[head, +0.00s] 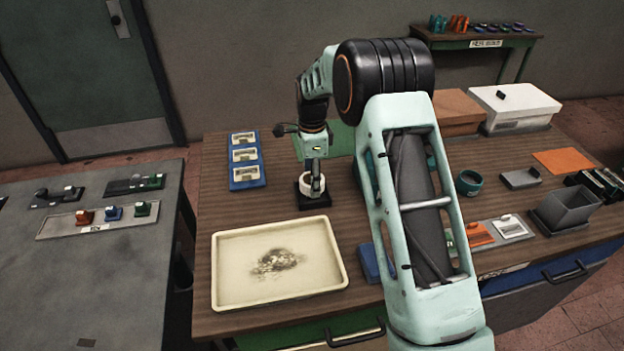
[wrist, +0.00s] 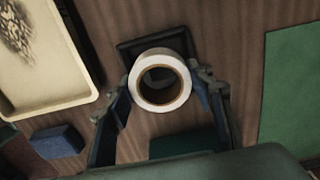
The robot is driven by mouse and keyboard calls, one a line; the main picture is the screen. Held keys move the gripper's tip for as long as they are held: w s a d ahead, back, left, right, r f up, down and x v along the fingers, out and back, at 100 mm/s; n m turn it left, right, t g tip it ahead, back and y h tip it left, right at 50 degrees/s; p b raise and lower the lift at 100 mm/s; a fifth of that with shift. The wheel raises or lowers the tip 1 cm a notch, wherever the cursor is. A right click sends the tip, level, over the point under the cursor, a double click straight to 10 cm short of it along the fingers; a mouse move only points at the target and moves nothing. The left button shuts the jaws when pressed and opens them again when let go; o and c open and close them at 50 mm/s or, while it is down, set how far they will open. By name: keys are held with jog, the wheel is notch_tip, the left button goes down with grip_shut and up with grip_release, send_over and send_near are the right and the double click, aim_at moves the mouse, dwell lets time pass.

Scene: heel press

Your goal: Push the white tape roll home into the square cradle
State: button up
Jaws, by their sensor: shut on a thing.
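The white tape roll (wrist: 142,95) has a brown inner core and sits between my gripper's fingers (wrist: 163,84) in the wrist view. The fingers are shut on it from both sides. The dark square cradle (wrist: 128,50) shows behind the roll, mostly past its upper edge; the roll covers its lower part. In the head view the roll (head: 306,191) is at or just above the black cradle (head: 314,204), with my gripper (head: 315,184) over it. I cannot tell how deep the roll sits in the cradle.
A cream tray (head: 225,285) lies in front of the cradle. A blue rack with white pieces (head: 245,178) stands to the left, and a green mat (head: 340,140) lies behind. A blue block (wrist: 57,141) is near the tray. Bare wood surrounds the cradle.

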jog(key=shift+f, duration=0.15)
jog(key=shift+f+b, duration=0.55)
jog(key=shift+f, duration=0.15)
jog(key=shift+s+f, duration=0.15)
jog(key=shift+f, duration=0.15)
dwell(1.0)
jog(key=o, duration=1.2)
jog(key=shift+c, duration=0.2)
jog(key=shift+o, duration=0.4)
jog(key=shift+r, duration=0.15)
jog(key=shift+o, duration=0.3)
